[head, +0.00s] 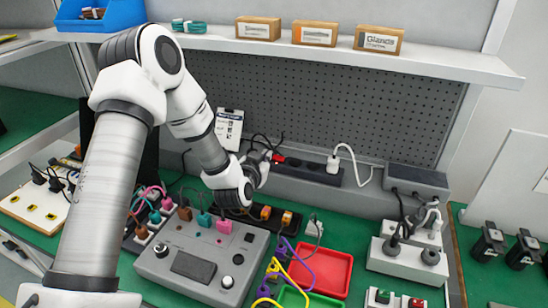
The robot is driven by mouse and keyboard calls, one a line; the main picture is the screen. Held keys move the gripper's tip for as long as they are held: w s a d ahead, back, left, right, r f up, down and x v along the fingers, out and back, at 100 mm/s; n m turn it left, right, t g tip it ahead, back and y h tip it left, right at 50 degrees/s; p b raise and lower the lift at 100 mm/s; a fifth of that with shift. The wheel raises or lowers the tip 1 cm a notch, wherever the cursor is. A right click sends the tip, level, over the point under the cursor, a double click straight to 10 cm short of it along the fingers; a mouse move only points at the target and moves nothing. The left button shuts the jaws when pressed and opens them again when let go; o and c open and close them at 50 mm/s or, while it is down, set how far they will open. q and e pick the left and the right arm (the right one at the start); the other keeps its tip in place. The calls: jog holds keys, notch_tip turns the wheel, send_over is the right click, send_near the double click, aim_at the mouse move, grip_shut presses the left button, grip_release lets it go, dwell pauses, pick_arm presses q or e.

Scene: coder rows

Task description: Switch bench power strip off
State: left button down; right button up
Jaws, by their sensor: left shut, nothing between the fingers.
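The bench power strip (308,170) is a dark bar along the back of the green bench, below the pegboard. A red switch (280,159) shows near its left end, and a white plug (333,164) with a white cable sits near its right end. My left arm reaches across the bench from the left. My left gripper (265,159) is shut and empty, beside the strip's left end and close to the red switch. I cannot tell whether it touches the switch. The gripper and wrist hide part of the strip's left end. My right gripper is not in view.
A grey control box (200,262) with knobs and plugs stands below my wrist. A red tray (320,270) and coloured cables lie right of it. White socket boxes (408,262) stand further right. A shelf (340,53) with small boxes overhangs the back.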

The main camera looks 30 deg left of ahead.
pick_arm(q)
jog(key=p, duration=0.2)
send_over(274, 163)
jog(key=shift+s+d+f, duration=0.1)
jog(key=shift+d+f, duration=0.1)
jog(key=shift+f, duration=0.4)
jog(key=shift+d+f, duration=0.15)
jog(key=shift+f, duration=0.4)
jog(key=f, duration=0.2)
jog(key=f+p, duration=0.1)
jog(key=shift+a+f, duration=0.25)
jog(key=shift+f, duration=0.4)
